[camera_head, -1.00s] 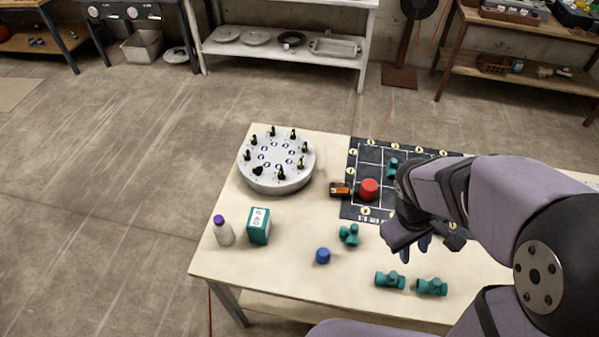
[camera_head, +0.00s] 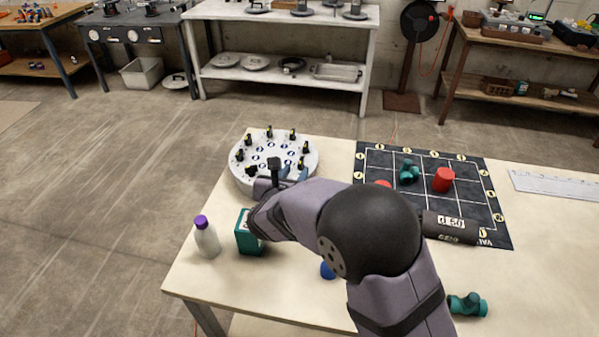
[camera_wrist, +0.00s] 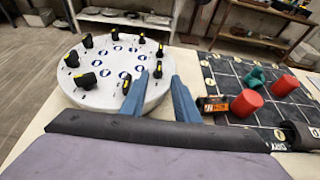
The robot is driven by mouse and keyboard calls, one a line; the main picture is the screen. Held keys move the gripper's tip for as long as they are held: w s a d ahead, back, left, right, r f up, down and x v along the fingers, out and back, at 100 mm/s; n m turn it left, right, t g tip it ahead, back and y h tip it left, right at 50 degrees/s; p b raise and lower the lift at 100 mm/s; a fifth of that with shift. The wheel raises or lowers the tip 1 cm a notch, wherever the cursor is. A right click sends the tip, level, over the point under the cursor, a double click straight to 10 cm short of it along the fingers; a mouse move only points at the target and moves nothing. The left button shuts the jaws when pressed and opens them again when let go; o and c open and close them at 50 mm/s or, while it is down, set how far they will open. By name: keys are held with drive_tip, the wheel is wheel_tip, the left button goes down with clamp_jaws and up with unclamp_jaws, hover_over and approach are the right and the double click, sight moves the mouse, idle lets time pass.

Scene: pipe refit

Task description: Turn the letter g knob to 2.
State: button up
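The round pale dial plate (camera_head: 240,184) stands at the table's back left, with several black knobs with yellow marks around its rim, such as one (camera_head: 269,132) at the far side. Blue-and-white labels ring its middle; the letters are too small to read, so I cannot tell which knob is g. My gripper (camera_head: 292,174) is at the plate's near right edge. In the wrist view the blue fingers of my gripper (camera_wrist: 160,76) are apart, with nothing held. One knob (camera_wrist: 125,87) shows beside the left finger, another (camera_wrist: 157,70) between the fingertips in the picture.
An orange-and-black box (camera_wrist: 212,104) is just right of the plate. A black grid mat (camera_head: 480,205) holds red cylinders (camera_head: 443,180) and a green fitting (camera_head: 409,173). A white bottle (camera_head: 207,240) and a green box (camera_head: 246,238) stand at the front left, near my arm.

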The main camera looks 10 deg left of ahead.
sight(300, 164)
drive_tip(key=shift+p+x, duration=0.95)
drive_tip(key=shift+x, duration=2.7)
drive_tip(key=shift+a+r, duration=0.1)
clamp_jaws()
